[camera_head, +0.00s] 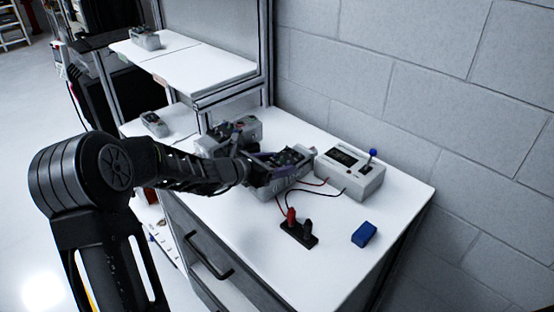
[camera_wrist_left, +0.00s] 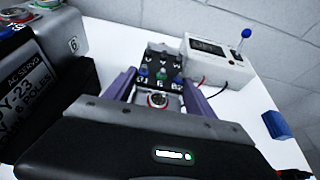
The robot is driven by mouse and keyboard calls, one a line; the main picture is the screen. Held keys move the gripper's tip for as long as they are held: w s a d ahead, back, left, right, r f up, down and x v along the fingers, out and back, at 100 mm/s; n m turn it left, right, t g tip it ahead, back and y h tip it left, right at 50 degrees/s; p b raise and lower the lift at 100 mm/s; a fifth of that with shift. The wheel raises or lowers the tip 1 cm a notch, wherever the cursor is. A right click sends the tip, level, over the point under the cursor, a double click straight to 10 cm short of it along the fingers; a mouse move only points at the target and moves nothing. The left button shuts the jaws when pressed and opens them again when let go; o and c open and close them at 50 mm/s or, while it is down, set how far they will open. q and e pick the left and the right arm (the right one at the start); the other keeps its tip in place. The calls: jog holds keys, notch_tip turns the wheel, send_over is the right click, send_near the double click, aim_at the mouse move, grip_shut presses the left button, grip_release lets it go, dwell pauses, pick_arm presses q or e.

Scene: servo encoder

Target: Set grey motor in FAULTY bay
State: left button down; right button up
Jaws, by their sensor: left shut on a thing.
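My left gripper (camera_head: 280,158) reaches over the bench from the left. Its purple fingers (camera_wrist_left: 160,90) are shut on a grey motor (camera_wrist_left: 172,102), with a round connector showing between them. In the head view the grey body of this motor (camera_head: 266,191) shows low beside the gripper, at bench level; I cannot tell whether it touches the bench. No FAULTY lettering is readable.
A tester box (camera_head: 349,174) with a blue-knobbed lever stands to the right, wires running from it. A red and black probe stand (camera_head: 299,233) and a blue block (camera_head: 364,234) lie in front. A raised two-part shelf (camera_head: 206,70) holds a grey unit (camera_head: 145,38); its near half is empty.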

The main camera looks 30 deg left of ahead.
pick_arm(q)
jog(key=shift+w+r, duration=0.1)
jog(key=shift+r, duration=0.15)
jog(key=shift+f, duration=0.15)
jog(key=shift+c, duration=1.6)
grip_release()
jog(key=shift+f, duration=0.15)
jog(key=shift+r, duration=0.2)
jog(key=v, duration=1.2)
jog(key=shift+f, duration=0.1)
